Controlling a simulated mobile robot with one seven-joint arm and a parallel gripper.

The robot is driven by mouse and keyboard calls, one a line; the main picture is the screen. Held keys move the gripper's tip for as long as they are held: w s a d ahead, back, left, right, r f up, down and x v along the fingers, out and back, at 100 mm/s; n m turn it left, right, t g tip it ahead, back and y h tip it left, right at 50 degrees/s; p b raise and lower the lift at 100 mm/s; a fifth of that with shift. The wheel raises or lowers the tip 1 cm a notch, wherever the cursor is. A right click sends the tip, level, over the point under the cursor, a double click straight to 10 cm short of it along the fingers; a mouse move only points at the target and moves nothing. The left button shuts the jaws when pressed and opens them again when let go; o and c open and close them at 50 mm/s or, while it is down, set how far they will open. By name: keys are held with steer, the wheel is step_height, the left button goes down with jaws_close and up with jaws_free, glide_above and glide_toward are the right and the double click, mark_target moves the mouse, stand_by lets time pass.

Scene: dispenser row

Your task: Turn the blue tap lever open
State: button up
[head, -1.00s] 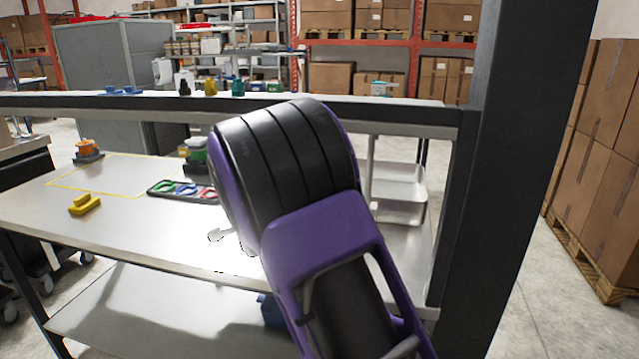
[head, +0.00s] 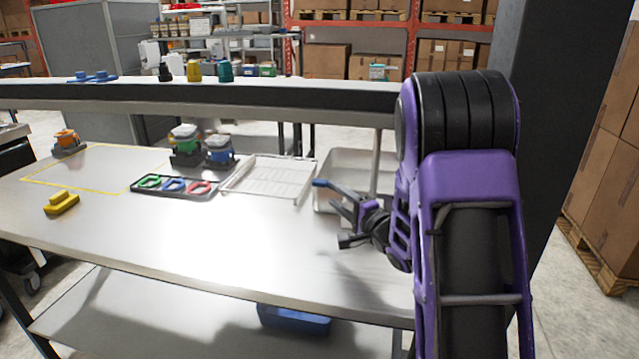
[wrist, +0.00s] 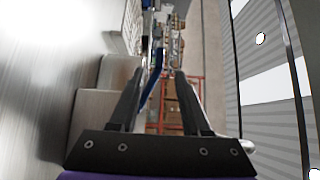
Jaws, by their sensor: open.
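The blue tap lever (head: 320,183) shows as a small blue end at the left of my gripper, beside the white bin. In the wrist view a slim blue bar (wrist: 152,92), apparently the lever, lies between my two fingers. My gripper (head: 338,222) is open, its fingers pointing left above the right part of the bench. Its two dark fingers also show apart in the wrist view (wrist: 158,74). I cannot tell whether either finger touches the lever. The tap's body is not clearly visible.
A dark holder (head: 134,186) with green, blue and red rings lies further left, near a yellow block (head: 61,203). The bench front is clear. A dark post (head: 545,130) rises at right.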

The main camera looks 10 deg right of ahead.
mark_target(323, 186)
steer(key=x, duration=0.8)
steer(key=shift+w, duration=0.25)
jaws_close()
stand_by(1.0)
